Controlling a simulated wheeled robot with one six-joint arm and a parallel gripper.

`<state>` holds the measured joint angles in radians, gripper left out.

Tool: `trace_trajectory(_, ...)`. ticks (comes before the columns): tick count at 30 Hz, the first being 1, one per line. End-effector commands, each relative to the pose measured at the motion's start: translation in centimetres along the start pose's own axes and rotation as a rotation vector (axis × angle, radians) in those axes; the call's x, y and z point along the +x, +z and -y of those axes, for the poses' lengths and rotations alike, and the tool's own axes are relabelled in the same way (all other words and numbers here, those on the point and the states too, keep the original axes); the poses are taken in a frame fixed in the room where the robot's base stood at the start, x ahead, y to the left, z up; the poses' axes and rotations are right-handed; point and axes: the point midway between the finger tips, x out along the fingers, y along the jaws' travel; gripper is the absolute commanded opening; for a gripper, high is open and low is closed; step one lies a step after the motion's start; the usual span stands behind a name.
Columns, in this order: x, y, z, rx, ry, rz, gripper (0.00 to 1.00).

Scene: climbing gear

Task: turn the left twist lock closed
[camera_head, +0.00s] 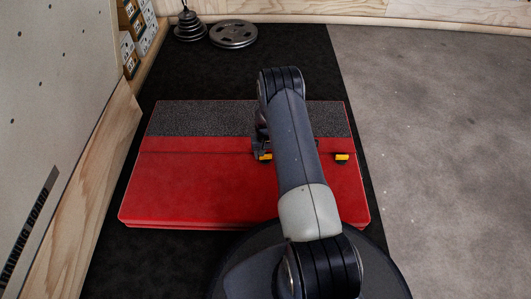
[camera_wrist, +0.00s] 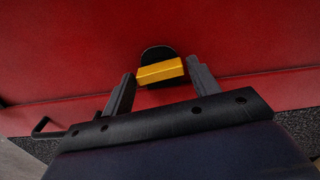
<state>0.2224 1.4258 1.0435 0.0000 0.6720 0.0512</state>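The left twist lock is a yellow bar on a black base, on the red pad (camera_head: 200,185). In the head view the left twist lock (camera_head: 265,157) shows just left of my arm, partly hidden by it. In the wrist view the yellow bar of the left twist lock (camera_wrist: 160,71) lies slightly tilted across the picture. My gripper (camera_wrist: 160,68) is open, with one finger near each end of the bar. I cannot tell whether the fingers touch it. The right twist lock (camera_head: 342,157), also yellow on black, stands right of my arm.
A dark grey strip (camera_head: 205,118) runs along the pad's far part. Weight plates (camera_head: 233,34) and a stack of weights (camera_head: 188,26) stand on the black mat at the back. A climbing wall (camera_head: 50,90) rises at left. Grey floor (camera_head: 440,130) at right is clear.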

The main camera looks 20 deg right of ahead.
Motion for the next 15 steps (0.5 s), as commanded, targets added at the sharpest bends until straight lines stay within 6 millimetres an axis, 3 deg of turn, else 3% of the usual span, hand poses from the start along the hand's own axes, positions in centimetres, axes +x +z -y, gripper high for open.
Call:
trace_trajectory(11, -0.01, 0.01, 0.0, 0.0, 0.0, 0.0, 0.26)
trace_trajectory(15, -0.01, 0.01, 0.0, 0.03, 0.0, 0.0, 0.26)
